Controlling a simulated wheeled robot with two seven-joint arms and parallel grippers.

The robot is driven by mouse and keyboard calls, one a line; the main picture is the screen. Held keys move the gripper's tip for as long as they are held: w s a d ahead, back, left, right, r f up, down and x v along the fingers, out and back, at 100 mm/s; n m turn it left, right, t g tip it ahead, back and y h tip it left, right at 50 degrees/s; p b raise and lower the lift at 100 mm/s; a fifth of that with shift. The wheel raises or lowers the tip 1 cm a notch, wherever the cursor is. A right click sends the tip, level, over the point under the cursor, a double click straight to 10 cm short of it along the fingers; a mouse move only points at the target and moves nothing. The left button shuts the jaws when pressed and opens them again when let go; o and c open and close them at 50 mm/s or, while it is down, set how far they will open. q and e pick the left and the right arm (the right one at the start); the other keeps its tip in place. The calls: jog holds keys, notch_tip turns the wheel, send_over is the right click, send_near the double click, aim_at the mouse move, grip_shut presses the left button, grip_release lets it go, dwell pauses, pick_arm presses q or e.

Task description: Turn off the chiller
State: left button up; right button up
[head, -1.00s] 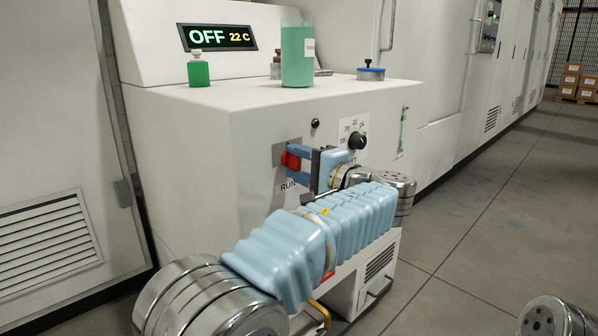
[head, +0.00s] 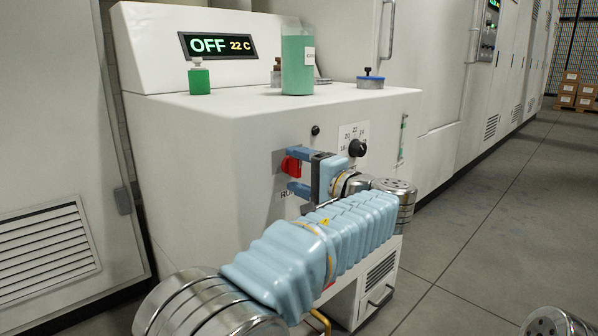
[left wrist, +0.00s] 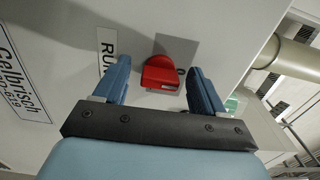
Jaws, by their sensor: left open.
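The chiller (head: 200,150) is a white cabinet with a sloped top panel. Its display (head: 218,45) reads OFF in green and 22 C in yellow. A red rotary switch (head: 291,165) sits on the front, above a partly hidden RUN label (head: 287,194). My left gripper (head: 291,173) is open in front of it, one finger above and one below the switch. In the left wrist view the red switch (left wrist: 171,74) lies between the open fingers (left wrist: 160,72), with a gap on both sides. My right gripper is out of view.
A black dial (head: 358,148) with a number scale is right of my gripper. Open floor (head: 480,240) lies to the right.

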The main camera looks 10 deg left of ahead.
pick_arm(q)
jog(key=shift+d, duration=0.1)
jog(key=p+v, duration=0.1)
jog(key=v, duration=1.2)
jog(key=shift+s+d, duration=0.2)
